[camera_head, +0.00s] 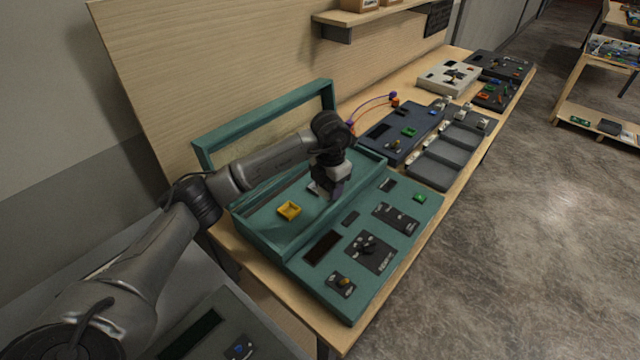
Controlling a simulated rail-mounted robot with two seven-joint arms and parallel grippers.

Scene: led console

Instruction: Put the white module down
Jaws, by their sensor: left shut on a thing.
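My left arm reaches in from the left, and my left gripper (325,192) points down over the rear tray of the teal console (404,252). It is shut on a small pale piece, the white module (314,188), which is mostly hidden by the fingers. The module is low in the tray area; I cannot tell whether it touches the tray floor. A yellow square module (289,210) lies in the same tray, left of the gripper. My right gripper is not in view.
The console's front panel carries dark displays, a button pad (369,252) and a small green part (420,198). A teal frame (265,117) stands behind the tray. Dark trays (441,160) and other panels fill the bench farther right. A shelf (375,18) hangs above.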

